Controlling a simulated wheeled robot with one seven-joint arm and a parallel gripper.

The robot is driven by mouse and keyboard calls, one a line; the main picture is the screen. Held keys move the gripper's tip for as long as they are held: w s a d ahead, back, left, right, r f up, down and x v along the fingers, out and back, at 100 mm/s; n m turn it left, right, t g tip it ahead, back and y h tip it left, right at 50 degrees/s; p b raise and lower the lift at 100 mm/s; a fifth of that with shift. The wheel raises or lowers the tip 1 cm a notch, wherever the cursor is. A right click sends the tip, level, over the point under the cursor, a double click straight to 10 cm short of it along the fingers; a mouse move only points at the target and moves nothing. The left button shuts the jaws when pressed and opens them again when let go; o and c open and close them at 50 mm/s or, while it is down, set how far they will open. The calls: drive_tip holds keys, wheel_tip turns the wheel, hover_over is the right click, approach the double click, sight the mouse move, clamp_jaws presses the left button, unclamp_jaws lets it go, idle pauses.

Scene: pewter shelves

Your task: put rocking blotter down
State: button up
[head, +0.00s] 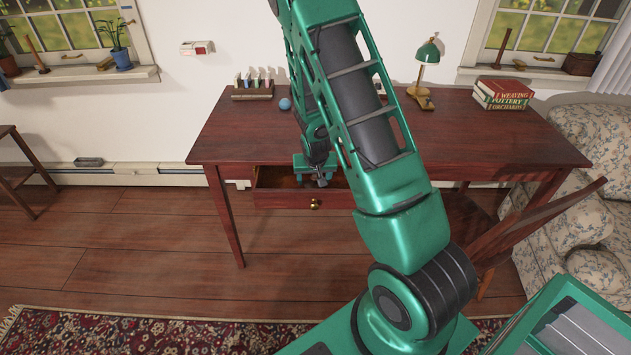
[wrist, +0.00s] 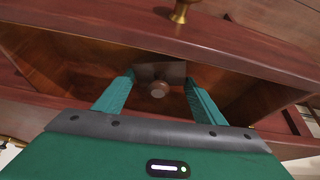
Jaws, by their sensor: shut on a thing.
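The rocking blotter (wrist: 160,72) shows in the wrist view as a grey body with a round knob, between the two green fingers. My gripper (wrist: 158,82) is shut on it, with a fingertip at each side. They are over or inside the open desk drawer (wrist: 60,75); whether the blotter touches the drawer floor I cannot tell. In the head view my gripper (head: 320,176) is at the drawer (head: 285,199), below the desk's front edge, and the blotter is small and mostly hidden there.
The desk (head: 240,135) overhangs the drawer's back. On it are a small rack (head: 252,93), a blue ball (head: 284,104), a green lamp (head: 427,60) and stacked books (head: 502,95). A wooden chair (head: 535,220) stands at the right. Floor is clear left of the drawer.

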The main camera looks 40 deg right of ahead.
drive_tip(key=shift+w+f+g, duration=0.1)
drive_tip(key=shift+g, duration=0.2)
drive_tip(key=shift+f, duration=0.65)
drive_tip(key=o, duration=1)
drive_tip(key=shift+f, duration=0.1)
drive_tip(key=d+v, duration=0.1)
drive_tip(key=v, duration=1)
drive_tip(key=s+a+r+g+y, duration=0.1)
drive_tip(key=s+r, duration=0.5)
drive_tip(key=s, duration=0.5)
drive_tip(key=s+a+r+g+y, duration=0.1)
drive_tip(key=s+r, duration=0.5)
drive_tip(key=s, duration=0.4)
drive_tip(key=s+a+r+g+y, duration=0.1)
drive_tip(key=s+r, duration=0.5)
drive_tip(key=s, duration=0.5)
drive_tip(key=shift+s+a+r+g, duration=0.25)
drive_tip(key=shift+s+g, duration=0.15)
